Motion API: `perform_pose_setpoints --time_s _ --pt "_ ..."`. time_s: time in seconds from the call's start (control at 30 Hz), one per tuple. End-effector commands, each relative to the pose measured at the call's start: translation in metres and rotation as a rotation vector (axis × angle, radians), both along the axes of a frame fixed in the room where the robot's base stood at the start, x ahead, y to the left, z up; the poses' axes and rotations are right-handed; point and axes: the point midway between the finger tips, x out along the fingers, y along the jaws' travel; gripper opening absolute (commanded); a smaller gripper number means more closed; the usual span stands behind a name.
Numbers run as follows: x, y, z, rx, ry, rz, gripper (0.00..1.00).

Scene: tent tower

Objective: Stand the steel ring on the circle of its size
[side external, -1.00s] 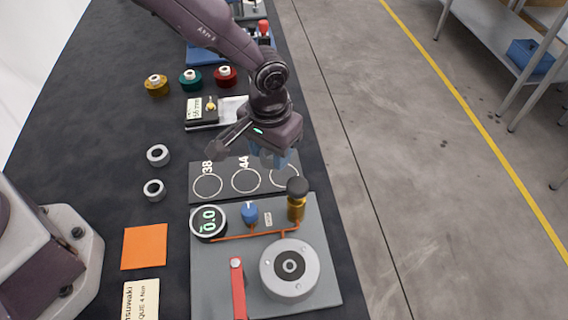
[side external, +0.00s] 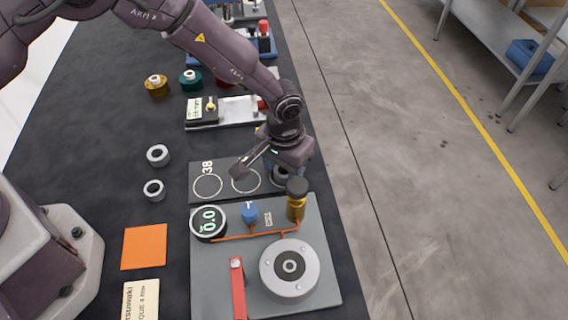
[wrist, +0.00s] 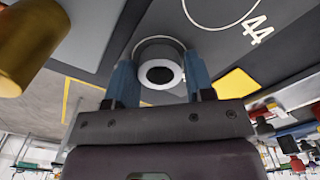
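The steel ring (wrist: 160,72) is between my gripper's two blue fingers in the wrist view, its dark hole facing the camera. My gripper (wrist: 160,85) has a finger against each side of it. A thin white circle line shows behind the ring's far edge. In the side view the ring (side external: 282,176) is at the rightmost circle of the dark board (side external: 227,171), partly hidden by my gripper (side external: 283,168). I cannot tell whether the ring touches the board. The left circle (side external: 208,186), marked 38, and the middle circle (side external: 245,181), marked 44 in the wrist view, are empty.
Two other grey rings (side external: 158,155) (side external: 154,190) lie left of the board. A brass post with a dark knob (side external: 296,200) stands close in front of my gripper, on a grey fixture plate (side external: 215,275).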

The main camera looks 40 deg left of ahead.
Motion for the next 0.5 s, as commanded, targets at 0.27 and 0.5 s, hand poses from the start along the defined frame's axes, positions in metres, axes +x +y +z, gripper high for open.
perform_pose_setpoints --time_s 0.27,0.5 --pt "0.000 0.000 0.001 0.000 -0.001 0.000 0.68" --pt "0.001 -0.001 0.016 -0.002 -0.004 0.000 0.68"
